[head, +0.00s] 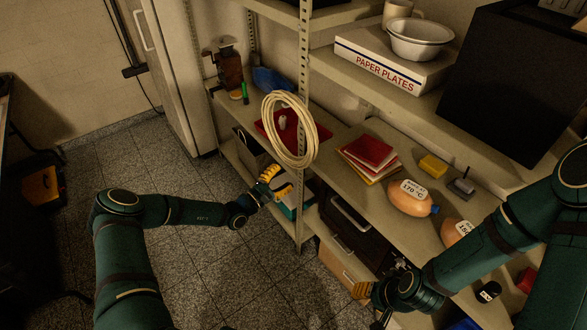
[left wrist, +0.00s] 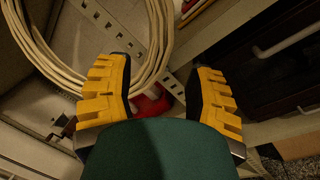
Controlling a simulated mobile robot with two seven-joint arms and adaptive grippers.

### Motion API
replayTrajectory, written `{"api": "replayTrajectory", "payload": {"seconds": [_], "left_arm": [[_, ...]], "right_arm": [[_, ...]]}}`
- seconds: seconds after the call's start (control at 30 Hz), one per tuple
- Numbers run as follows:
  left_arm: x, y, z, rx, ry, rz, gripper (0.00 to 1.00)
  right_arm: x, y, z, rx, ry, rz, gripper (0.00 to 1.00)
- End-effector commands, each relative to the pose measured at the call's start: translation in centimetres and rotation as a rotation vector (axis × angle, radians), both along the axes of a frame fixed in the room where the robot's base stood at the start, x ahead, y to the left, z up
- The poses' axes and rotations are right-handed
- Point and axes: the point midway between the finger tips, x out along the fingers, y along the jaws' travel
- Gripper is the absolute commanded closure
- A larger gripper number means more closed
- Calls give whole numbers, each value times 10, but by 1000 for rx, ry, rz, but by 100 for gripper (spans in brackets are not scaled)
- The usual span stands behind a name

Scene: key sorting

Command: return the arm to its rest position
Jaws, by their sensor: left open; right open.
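My left arm reaches in from the left in the head view. Its gripper (head: 272,183) has yellow fingers and is beside the metal shelf post, below the hanging coil of cream rope (head: 290,130). In the left wrist view the two yellow fingers (left wrist: 158,92) are wide apart with nothing held between them. The rope coil also shows there (left wrist: 90,60), beyond the left finger. My right gripper (head: 368,290) is low by the front of the shelf unit, partly hidden by its own wrist; I see nothing held in it.
A red tray (head: 270,127) lies on the shelf behind the rope. Red and yellow folders (head: 368,152), a yellow block (head: 433,165) and an orange labelled bulb-shaped item (head: 408,200) are on the shelf board. A dark drawer box (head: 350,228) is below. The tiled floor (head: 190,265) is clear at lower left.

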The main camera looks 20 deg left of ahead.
Motion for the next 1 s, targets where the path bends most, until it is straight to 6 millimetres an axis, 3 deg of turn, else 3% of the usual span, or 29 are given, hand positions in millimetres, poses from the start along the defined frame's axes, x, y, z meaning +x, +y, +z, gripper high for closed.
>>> {"api": "replayTrajectory", "payload": {"seconds": [0.2, 0.47, 0.57, 0.67, 0.77, 0.83, 0.9, 1.0], "left_arm": [[-20, 13, -3, 1, 0, 0, 46], [-24, 12, -4, 2, 1, -9, 46], [-30, -7, -4, 22, 20, -73, 46], [-49, -47, -9, 73, 76, -221, 46], [-87, -99, -20, 178, 168, -438, 46], [-124, -130, -32, 287, 241, -599, 46], [-166, -151, -45, 429, 320, -753, 46], [-220, -159, -61, 665, 406, -922, 46]], "right_arm": [[0, 0, 0, 0, 0, 0, 53], [0, 0, 0, 0, 0, 0, 53], [0, 0, 0, 0, 0, 0, 53], [0, 0, 0, 0, 0, 0, 53], [0, 0, 0, 0, 0, 0, 53], [0, 0, 0, 0, 0, 0, 53], [0, 0, 0, 0, 0, 0, 53], [0, 0, 0, 0, 0, 0, 53]]}}
